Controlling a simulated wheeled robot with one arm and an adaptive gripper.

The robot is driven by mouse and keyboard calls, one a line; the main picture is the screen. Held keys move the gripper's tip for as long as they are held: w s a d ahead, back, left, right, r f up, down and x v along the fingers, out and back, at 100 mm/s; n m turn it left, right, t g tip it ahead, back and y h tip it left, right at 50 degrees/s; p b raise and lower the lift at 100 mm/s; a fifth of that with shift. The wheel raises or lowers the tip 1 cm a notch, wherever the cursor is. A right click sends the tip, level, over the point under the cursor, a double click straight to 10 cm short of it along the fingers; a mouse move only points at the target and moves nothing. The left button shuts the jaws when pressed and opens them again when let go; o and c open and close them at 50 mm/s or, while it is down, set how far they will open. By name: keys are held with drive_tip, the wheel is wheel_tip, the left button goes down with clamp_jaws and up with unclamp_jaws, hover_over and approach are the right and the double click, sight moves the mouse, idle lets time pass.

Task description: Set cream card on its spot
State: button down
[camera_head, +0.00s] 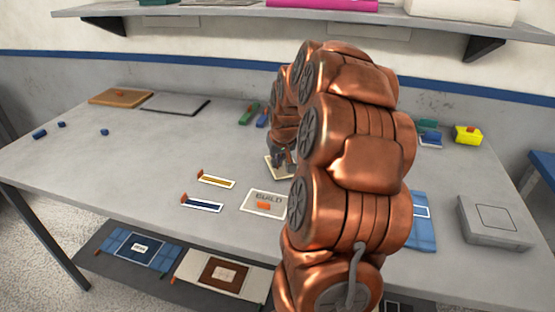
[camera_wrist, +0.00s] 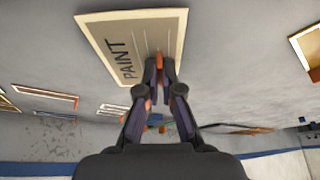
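The cream card (camera_wrist: 135,42), marked PAINT, is in front of my gripper (camera_wrist: 158,68) in the wrist view. My fingertips are closed together on a small orange tab at the card's edge area. In the head view the card (camera_head: 274,168) shows as a pale tilted square under my gripper (camera_head: 281,158), partly hidden by my arm. Whether it touches the table is hard to tell. A similar pale card marked BUILD (camera_head: 265,199), with an orange tab, lies nearer the front edge. I cannot tell which place is the cream card's spot.
Two white-outlined strips, orange (camera_head: 216,181) and blue (camera_head: 202,204), lie left of the BUILD card. A blue mat (camera_head: 424,235) and a grey box (camera_head: 494,222) are right of my arm. A brown board (camera_head: 122,97) lies back left.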

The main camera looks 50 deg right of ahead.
drive_tip(key=shift+f+b, duration=0.3)
drive_tip(key=shift+f, duration=0.15)
idle(0.3)
drive_tip(key=c, duration=1.2)
unclamp_jaws()
drive_tip(key=shift+c, duration=0.2)
drive_tip(key=v, duration=1.2)
drive_tip(key=shift+w, duration=0.1)
